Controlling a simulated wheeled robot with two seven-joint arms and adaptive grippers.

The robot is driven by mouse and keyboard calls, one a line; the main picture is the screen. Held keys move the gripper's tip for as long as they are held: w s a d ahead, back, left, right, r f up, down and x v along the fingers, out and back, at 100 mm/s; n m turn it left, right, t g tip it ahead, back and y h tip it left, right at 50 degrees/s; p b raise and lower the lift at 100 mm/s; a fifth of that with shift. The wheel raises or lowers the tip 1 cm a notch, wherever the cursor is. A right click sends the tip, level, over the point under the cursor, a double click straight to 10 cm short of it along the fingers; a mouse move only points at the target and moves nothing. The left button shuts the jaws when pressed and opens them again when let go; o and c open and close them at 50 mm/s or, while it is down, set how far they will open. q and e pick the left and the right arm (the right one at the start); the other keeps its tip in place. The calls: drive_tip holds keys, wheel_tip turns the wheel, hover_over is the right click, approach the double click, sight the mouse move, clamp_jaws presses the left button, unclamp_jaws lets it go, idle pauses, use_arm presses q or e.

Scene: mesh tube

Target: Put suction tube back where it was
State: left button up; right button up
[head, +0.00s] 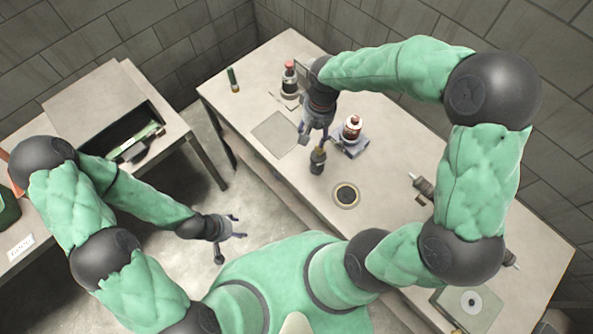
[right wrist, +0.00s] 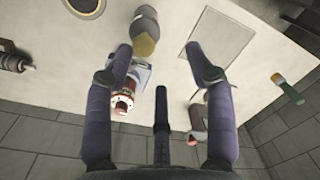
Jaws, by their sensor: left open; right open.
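No piece is clearly recognisable as the suction tube. A dark upright cylinder with a tan end (head: 318,158) stands on the long table; it also shows in the right wrist view (right wrist: 145,30). My right gripper (head: 314,132) is open and empty above the table, just behind this cylinder and apart from it. In the right wrist view its spread fingers (right wrist: 162,65) have nothing between them. My left gripper (head: 230,230) is open and empty over the floor gap.
A red-and-white bottle (head: 352,127) sits on a small stand right of my right gripper. Another red-capped bottle (head: 289,78) stands behind it. A round dark inset (head: 346,194) and a bare square plate (head: 274,134) lie in the tabletop. An open case (head: 137,142) rests on the left table.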

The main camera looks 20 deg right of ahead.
drive_tip(key=s+a+f+y, duration=0.1)
drive_tip(key=s+a+f, duration=0.2)
drive_tip(key=f, duration=0.5)
drive_tip(key=s+a+f+y, duration=0.1)
drive_tip(key=s+a+f, duration=0.3)
drive_tip(key=f, duration=0.4)
drive_tip(key=s+a+f+y, duration=0.1)
drive_tip(key=s+a+f, duration=0.3)
drive_tip(key=f, duration=0.4)
drive_tip(key=shift+s+a, duration=0.25)
drive_tip(key=shift+a, duration=0.25)
drive_tip(key=shift+f, duration=0.1)
